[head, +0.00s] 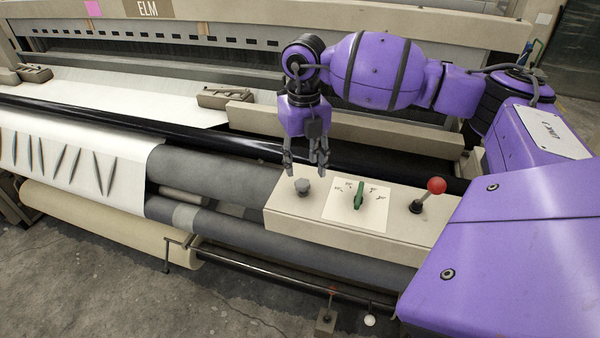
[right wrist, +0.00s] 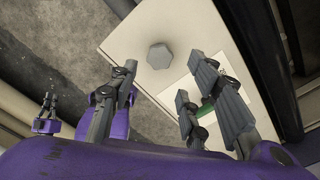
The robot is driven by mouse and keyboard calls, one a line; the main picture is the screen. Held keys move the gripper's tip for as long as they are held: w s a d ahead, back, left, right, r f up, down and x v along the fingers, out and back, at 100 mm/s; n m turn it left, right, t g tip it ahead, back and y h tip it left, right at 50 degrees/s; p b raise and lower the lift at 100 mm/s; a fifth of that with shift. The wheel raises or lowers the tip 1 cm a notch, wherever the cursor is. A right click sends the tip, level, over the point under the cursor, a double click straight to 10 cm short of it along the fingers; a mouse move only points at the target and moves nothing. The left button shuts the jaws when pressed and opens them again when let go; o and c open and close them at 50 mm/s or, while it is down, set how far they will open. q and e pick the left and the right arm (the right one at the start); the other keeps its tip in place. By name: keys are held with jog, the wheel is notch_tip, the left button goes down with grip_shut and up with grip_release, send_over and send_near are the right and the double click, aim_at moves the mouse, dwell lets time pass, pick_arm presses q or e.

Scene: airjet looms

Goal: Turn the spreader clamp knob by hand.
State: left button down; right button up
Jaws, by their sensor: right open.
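A grey faceted knob (head: 302,187) stands on the left end of the beige control box (head: 285,215). In the right wrist view the knob (right wrist: 159,56) shows from above as a many-sided cap. My right gripper (head: 305,160) points down just above the knob, open and empty. In the right wrist view its fingers (right wrist: 163,82) are spread and the knob shows beyond the gap, apart from them. A small purple part with grey fingers (right wrist: 47,105) at the left of that view looks like my left gripper; its opening is unclear.
On the same box are a green pointer switch (head: 359,196) on a white marked plate and a red-ball lever (head: 434,188). Loom rollers (head: 225,178) and white cloth (head: 120,165) lie to the left. A beige block (head: 225,98) sits behind.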

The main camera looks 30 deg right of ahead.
aim_at(302, 182)
notch_tip(302, 182, down, 5)
jog(key=shift+w+r+b, duration=0.1)
jog(key=shift+b, duration=0.65)
jog(key=shift+f, duration=0.2)
jog(key=shift+r, duration=0.15)
pick_arm(q)
jog(key=shift+w+a+f, duration=0.1)
jog(key=shift+w+f, duration=0.05)
jog(key=shift+w, duration=0.65)
jog(key=shift+s, duration=0.15)
pick_arm(e)
jog(key=shift+c, duration=0.2)
jog(key=c, duration=0.8)
jog(key=shift+w, duration=0.1)
jog(key=shift+c, duration=1.1)
pick_arm(q)
jog(key=shift+s+a+f, duration=0.25)
jog(key=shift+s+a, duration=0.1)
jog(key=shift+s, duration=0.1)
